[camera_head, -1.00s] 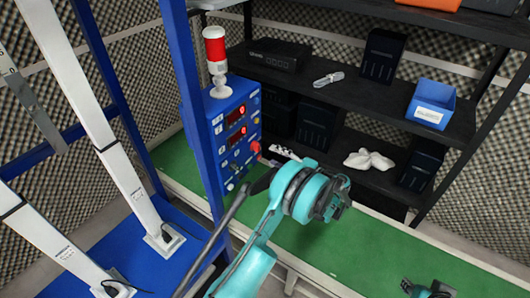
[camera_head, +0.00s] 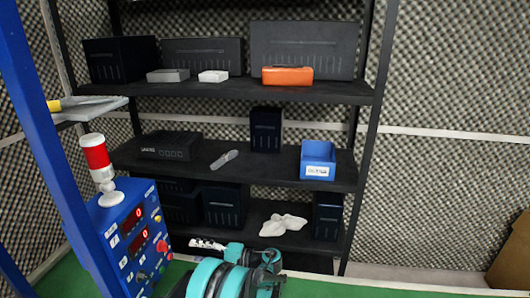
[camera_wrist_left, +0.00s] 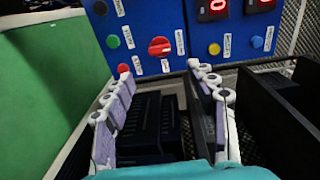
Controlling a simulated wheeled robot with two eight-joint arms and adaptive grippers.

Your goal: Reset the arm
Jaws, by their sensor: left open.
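My left arm shows in teal at the bottom of the head view. Its pale gripper fingers (camera_head: 207,244) show just right of the control box. In the left wrist view the left gripper (camera_wrist_left: 160,78) is open, its two pale fingers apart with nothing between them. The blue control box (camera_head: 138,228) has red displays, coloured buttons and a red-and-white lamp (camera_head: 98,165) on top. Its panel (camera_wrist_left: 160,18) lies beyond the fingertips in the wrist view, and a red knob (camera_wrist_left: 159,46) shows between them. The right gripper is out of view.
A black shelf rack (camera_head: 240,92) stands behind, holding dark boxes, a blue bin (camera_head: 318,160) and an orange case (camera_head: 287,76). A blue post (camera_head: 45,130) rises at the left. Green surface (camera_head: 65,280) shows along the bottom. A cardboard box (camera_head: 512,255) is at the right.

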